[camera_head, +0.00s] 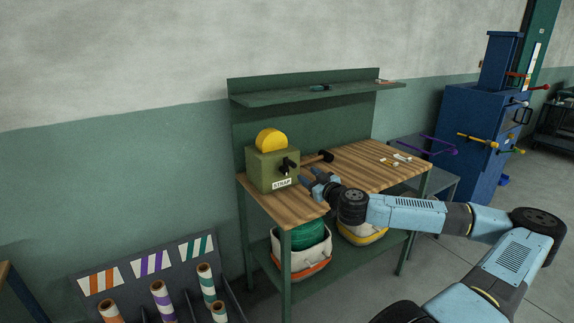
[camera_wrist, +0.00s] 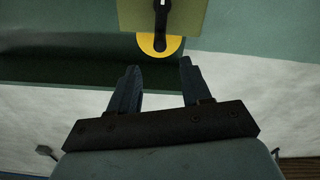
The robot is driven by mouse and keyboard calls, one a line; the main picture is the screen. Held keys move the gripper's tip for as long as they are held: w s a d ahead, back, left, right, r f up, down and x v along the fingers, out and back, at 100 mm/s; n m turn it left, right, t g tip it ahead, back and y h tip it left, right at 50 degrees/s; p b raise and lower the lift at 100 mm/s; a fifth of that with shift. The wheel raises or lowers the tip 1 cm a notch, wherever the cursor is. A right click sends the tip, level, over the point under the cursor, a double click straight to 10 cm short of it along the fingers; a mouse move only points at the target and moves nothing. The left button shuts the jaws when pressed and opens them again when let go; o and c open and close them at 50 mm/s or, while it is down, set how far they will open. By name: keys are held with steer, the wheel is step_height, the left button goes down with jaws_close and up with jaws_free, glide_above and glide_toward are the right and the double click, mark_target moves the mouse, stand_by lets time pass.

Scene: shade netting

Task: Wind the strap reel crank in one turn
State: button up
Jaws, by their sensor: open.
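The strap reel is an olive box (camera_head: 264,174) with a "STRAP" label and a yellow disc (camera_head: 271,139) on top. It stands on the left end of the wooden bench. Its black crank (camera_head: 287,163) is on the front face. In the wrist view the box (camera_wrist: 185,18), the crank (camera_wrist: 161,22) and the yellow disc (camera_wrist: 173,46) show at the top, with the disc below the box. My gripper (camera_head: 312,176) is just right of the box. In the wrist view my gripper (camera_wrist: 160,66) is open and empty, its fingers pointing toward the crank and apart from it.
A dark-headed tool (camera_head: 325,156) lies on the bench behind my gripper. Small items (camera_head: 396,159) lie farther right. A green shelf (camera_head: 318,91) overhangs the back. Bins (camera_head: 303,262) stand below. A blue cabinet (camera_head: 470,155) with protruding handles is at right.

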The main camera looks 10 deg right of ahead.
mark_target(292, 163)
steer(key=x, duration=1.2)
steer(key=shift+w+a+f, duration=0.1)
steer(key=shift+w+a, duration=0.05)
steer(key=shift+w, duration=0.15)
steer(key=c, duration=0.8)
steer(key=shift+s+a, duration=0.1)
steer(key=shift+a, duration=0.45)
steer(key=shift+d+f, duration=0.1)
steer(key=shift+d, duration=0.35)
jaws_close()
steer(key=shift+d+m, duration=0.55)
steer(key=shift+m, duration=0.25)
